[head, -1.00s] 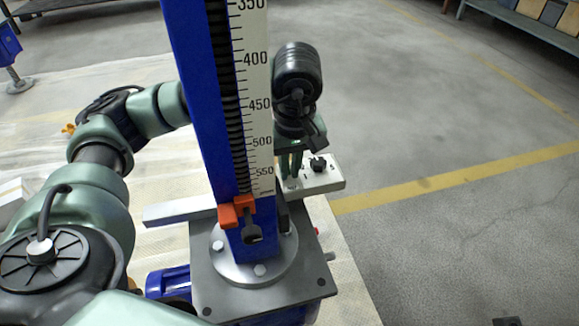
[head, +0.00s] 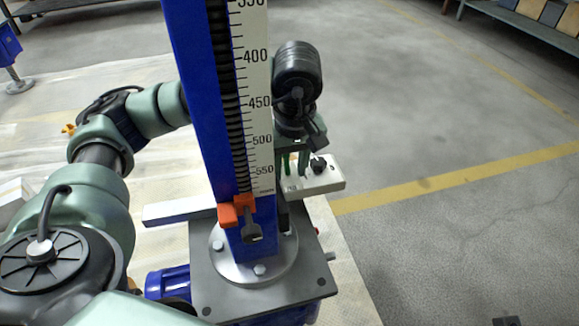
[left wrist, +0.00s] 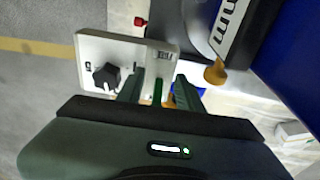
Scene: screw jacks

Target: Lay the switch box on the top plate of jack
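The switch box (head: 322,177) is a pale flat box with a black knob, just right of the jack's blue column. It also shows in the left wrist view (left wrist: 125,58). My left gripper (head: 295,165) reaches down behind the column; its green fingers are apart at the box's column-side end, and they also show in the left wrist view (left wrist: 160,92). The jack (head: 192,80) has a scale and an orange pointer. A light flat bar (head: 175,212) sticks out left behind the column; I cannot tell whether it is the top plate or carries the box. My right gripper is out of view.
A grey bolted base plate (head: 215,295) carries the column, which blocks part of the view. A blue motor (head: 168,282) sits at its left. A yellow line (head: 450,180) crosses the clear floor at right. A shelf (head: 530,25) stands far back right.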

